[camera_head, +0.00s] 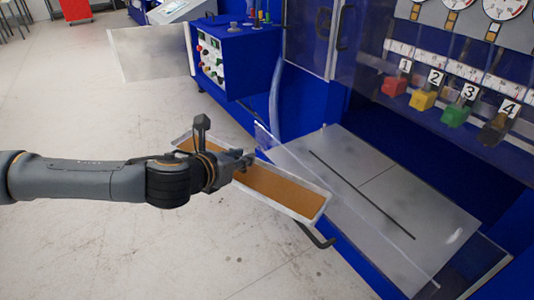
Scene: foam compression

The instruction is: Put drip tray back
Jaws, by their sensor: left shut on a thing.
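The drip tray (284,190) is a long, shallow tray with light grey rims and an orange-brown inside. It is held off the floor in front of the blue machine (265,125), slanting from upper left to lower right. My left gripper (243,162) is shut on the tray near its middle. The gripper and wrist hide part of the tray. The tray's right end is beside the machine's grey work plate (400,192) and overlaps the clear panel at its front edge in the picture. My right gripper is not in view.
A dark curved handle or bar (318,238) shows below the tray's right end. Numbered coloured blocks, including a yellow one (423,98), are above the plate. A control box (228,60) stands at the back.

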